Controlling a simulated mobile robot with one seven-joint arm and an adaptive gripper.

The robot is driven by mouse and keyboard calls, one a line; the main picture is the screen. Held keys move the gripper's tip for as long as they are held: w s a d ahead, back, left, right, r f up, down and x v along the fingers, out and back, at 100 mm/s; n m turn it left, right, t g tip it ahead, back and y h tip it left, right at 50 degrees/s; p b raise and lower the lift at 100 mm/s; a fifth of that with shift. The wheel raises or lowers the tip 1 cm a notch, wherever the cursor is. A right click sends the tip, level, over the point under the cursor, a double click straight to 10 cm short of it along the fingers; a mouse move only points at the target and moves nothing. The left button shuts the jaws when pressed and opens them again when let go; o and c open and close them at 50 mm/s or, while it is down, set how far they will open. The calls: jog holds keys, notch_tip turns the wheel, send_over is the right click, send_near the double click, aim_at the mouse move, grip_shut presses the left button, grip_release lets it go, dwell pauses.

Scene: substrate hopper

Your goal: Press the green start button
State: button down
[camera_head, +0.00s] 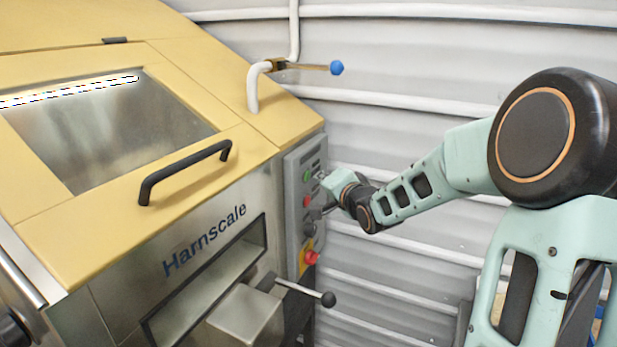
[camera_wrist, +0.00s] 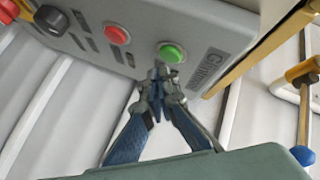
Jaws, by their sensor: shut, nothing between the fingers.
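The green start button (camera_head: 307,175) is the upper button on the grey control panel (camera_head: 293,183) at the side of the yellow hopper. It also shows in the wrist view (camera_wrist: 171,53), round and fully in sight. My gripper (camera_head: 322,178) is just to the right of the panel, level with the green button. In the wrist view my gripper (camera_wrist: 159,72) is shut and empty, with its fingertips just below the green button in the picture. I cannot tell whether the tips touch the panel; they do not cover the button.
A red button (camera_wrist: 117,34), a black knob (camera_wrist: 51,20) and a red emergency stop (camera_head: 311,257) on yellow share the panel. A lever with a black ball (camera_head: 328,299) juts out below. A blue-tipped valve handle (camera_head: 336,68) is above. A corrugated wall stands behind.

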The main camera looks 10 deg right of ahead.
jog(key=shift+w+a, duration=0.1)
jog(key=shift+a, duration=0.05)
jog(key=shift+w+a, duration=0.15)
jog(key=shift+a, duration=0.1)
